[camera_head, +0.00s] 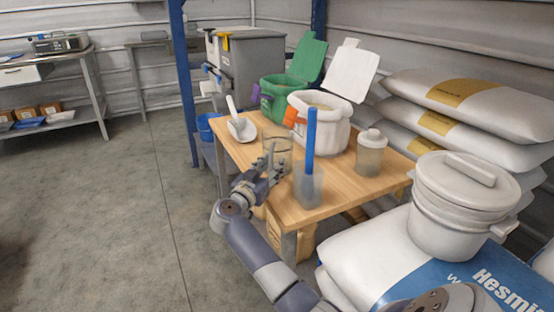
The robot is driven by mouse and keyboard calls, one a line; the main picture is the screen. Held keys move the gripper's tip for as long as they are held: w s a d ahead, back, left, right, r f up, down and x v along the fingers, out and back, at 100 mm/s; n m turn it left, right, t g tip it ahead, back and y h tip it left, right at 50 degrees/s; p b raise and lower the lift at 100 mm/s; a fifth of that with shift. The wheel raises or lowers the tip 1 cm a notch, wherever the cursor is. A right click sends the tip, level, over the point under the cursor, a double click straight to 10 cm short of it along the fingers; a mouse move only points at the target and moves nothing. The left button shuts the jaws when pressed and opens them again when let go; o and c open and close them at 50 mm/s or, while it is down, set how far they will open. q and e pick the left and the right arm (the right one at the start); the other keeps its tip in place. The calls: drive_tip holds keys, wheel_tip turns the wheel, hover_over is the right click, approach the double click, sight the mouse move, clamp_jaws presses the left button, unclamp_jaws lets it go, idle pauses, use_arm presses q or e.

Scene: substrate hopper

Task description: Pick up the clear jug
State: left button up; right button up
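The clear jug (283,146) stands upright near the left front part of the wooden table (343,189), partly hidden by my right gripper. My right gripper (276,162) reaches in from below, at the jug's near side. Its fingers look spread apart and overlap the lower part of the jug in the picture. I cannot tell whether they touch it. My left gripper is out of view.
A clear container (308,190) with an upright blue stick (311,140) stands just right of my gripper. A white-lidded jar (370,156), white tub (324,128), green tub (283,96) and scoop (241,127) share the table. A lidded white bucket (455,225) stands on sacks at right.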

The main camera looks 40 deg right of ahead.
drive_tip(key=shift+d, duration=0.1)
clamp_jaws()
drive_tip(key=shift+r, duration=0.15)
idle(0.3)
